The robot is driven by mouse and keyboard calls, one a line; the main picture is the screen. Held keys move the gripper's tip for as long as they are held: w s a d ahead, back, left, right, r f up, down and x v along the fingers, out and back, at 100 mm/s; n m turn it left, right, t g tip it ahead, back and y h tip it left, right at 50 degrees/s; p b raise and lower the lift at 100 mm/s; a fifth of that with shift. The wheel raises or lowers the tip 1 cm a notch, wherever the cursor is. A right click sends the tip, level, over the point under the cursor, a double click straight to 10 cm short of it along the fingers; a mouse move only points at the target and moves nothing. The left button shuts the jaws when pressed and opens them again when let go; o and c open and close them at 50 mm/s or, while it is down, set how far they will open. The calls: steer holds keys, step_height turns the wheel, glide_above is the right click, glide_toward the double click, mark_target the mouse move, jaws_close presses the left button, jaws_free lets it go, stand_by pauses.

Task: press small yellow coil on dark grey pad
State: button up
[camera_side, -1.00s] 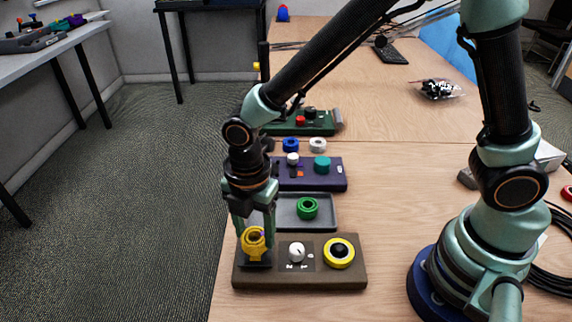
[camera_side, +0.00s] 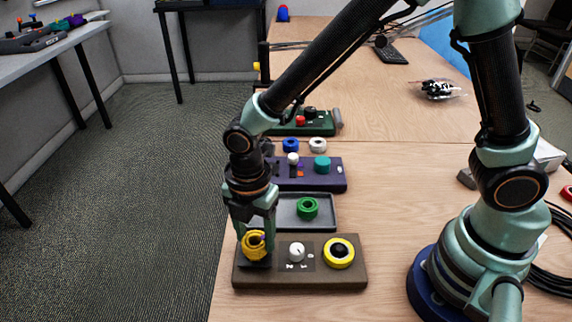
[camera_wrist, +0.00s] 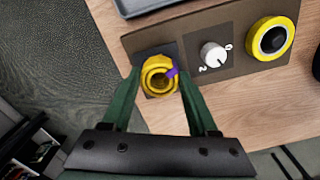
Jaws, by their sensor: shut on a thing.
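The small yellow coil (camera_side: 254,244) is at the left end of the brown panel, on or just above the dark grey pad (camera_side: 256,263). In the wrist view the yellow coil (camera_wrist: 159,75) has a purple tie on its right side, and a strip of the dark grey pad (camera_wrist: 148,52) shows behind it. My gripper (camera_side: 255,237) points down and is shut on the coil, with one green finger on each side. Whether the coil's underside touches the pad cannot be told.
The brown panel (camera_side: 318,280) also carries a white knob (camera_side: 297,252) and a black button in a yellow ring (camera_side: 339,252). Behind it are a grey tray (camera_side: 286,221) with a green coil (camera_side: 308,207) and a purple panel (camera_side: 337,183).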

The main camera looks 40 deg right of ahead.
steer(key=shift+f, duration=0.75)
stand_by(0.7)
steer(key=shift+r, duration=3.05)
